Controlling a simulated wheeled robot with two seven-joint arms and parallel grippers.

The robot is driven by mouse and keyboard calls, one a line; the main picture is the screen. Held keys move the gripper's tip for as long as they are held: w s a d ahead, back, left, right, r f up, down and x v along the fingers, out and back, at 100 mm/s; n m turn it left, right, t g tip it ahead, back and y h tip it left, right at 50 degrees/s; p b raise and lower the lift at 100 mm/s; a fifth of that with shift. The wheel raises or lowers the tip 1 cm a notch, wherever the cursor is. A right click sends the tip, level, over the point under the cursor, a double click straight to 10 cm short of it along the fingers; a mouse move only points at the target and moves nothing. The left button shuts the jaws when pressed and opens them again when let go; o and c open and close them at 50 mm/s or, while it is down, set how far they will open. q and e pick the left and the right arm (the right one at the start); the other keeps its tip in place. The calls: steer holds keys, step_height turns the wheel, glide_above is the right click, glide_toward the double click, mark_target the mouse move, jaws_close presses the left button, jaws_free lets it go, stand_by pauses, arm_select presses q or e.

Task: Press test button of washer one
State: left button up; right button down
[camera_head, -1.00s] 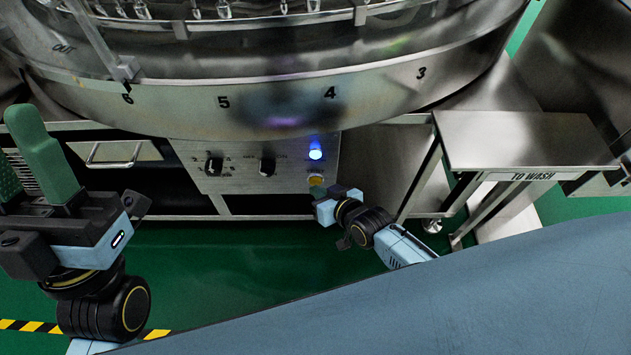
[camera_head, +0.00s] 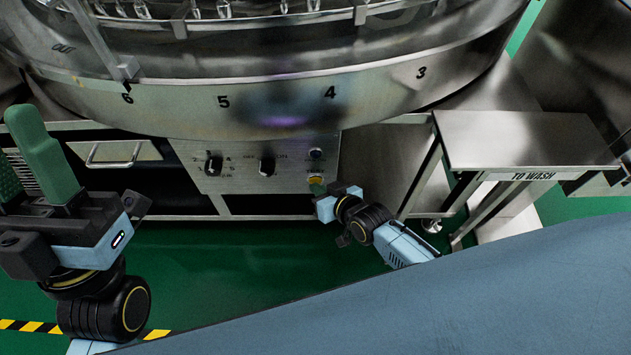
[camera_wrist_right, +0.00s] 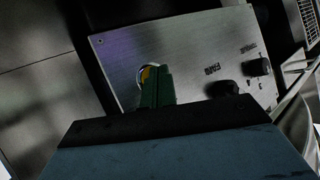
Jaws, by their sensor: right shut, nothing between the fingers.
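The washer's metal control panel (camera_head: 235,172) sits below the round drum (camera_head: 270,105). A yellow button (camera_head: 316,179) is at its right end, below a round blue button or lamp (camera_head: 316,154) that is unlit. My right gripper (camera_head: 317,188) is shut and empty, its green tips right at the yellow button. In the right wrist view the shut green fingers (camera_wrist_right: 156,88) partly cover the yellow button (camera_wrist_right: 146,74); I cannot tell whether they touch it. My left gripper (camera_head: 17,140) is open and empty at the left, away from the panel.
Two black knobs (camera_head: 213,166) (camera_head: 267,166) are on the panel left of the buttons. A metal table (camera_head: 525,140) labelled TO WASH stands to the right. A handled drawer (camera_head: 115,151) is at the left. Green floor (camera_head: 230,260) is clear in front.

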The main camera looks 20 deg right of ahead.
steer(key=shift+s+r, duration=0.1)
steer(key=shift+s+a+p, duration=0.2)
steer(key=shift+s+p, duration=0.45)
steer(key=shift+s, duration=0.05)
steer(key=shift+s+a+p, duration=0.25)
steer(key=shift+s+p, duration=0.2)
steer(key=shift+s, duration=0.35)
steer(key=shift+s+a+p, duration=0.2)
steer(key=shift+s+p, duration=0.2)
steer(key=shift+s, duration=0.4)
steer(key=shift+s+a+p, duration=0.25)
steer(key=shift+s+p, duration=0.2)
steer(key=shift+s, duration=0.35)
